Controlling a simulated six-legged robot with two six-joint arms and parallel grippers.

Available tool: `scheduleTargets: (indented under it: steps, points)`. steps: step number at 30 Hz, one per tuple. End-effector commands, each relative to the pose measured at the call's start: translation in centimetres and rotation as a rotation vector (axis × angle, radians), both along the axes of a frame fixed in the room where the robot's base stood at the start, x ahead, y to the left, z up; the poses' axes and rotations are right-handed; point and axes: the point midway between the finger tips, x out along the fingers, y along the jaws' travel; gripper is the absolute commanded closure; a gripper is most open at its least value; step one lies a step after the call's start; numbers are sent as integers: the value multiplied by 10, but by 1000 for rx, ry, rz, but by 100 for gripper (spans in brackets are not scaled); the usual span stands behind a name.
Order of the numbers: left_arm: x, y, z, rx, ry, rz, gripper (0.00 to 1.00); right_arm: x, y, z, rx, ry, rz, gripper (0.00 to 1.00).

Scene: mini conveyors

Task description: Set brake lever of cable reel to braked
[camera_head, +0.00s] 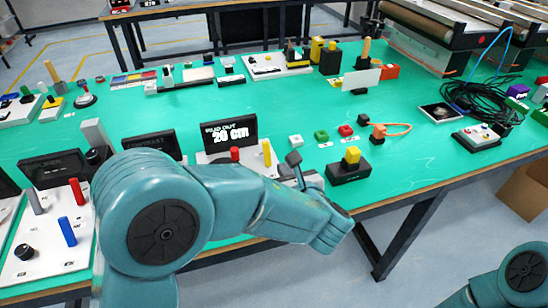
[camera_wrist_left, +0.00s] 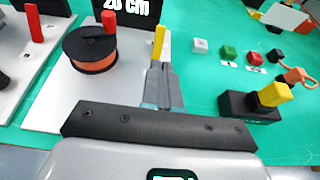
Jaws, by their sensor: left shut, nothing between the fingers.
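The cable reel, an orange drum with a black top (camera_wrist_left: 92,58), sits on a white base plate (camera_wrist_left: 52,105) in the left wrist view. A yellow lever (camera_wrist_left: 159,42) stands upright at the plate's right side; it also shows in the head view (camera_head: 266,152). A red post (camera_wrist_left: 109,20) stands behind the drum. My left gripper (camera_wrist_left: 162,68) is shut and empty, its tips close to the yellow lever's lower part; contact cannot be told. My right gripper is out of view.
A display reading 20 cm (camera_head: 229,133) stands behind the reel. Right of the gripper is a black block with a yellow top (camera_head: 350,172). Small white, green and red buttons (camera_head: 321,135) lie beyond it. A panel with red and blue levers (camera_head: 67,231) is at left.

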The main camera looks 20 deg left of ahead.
Motion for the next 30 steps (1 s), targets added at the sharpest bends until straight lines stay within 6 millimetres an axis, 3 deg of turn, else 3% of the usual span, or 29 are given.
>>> scheduleTargets:
  steps: [18,30]
  points:
    - [88,61,-41,-1,3,2,100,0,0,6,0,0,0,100]
    - [104,71,-47,0,2,0,100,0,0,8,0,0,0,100]
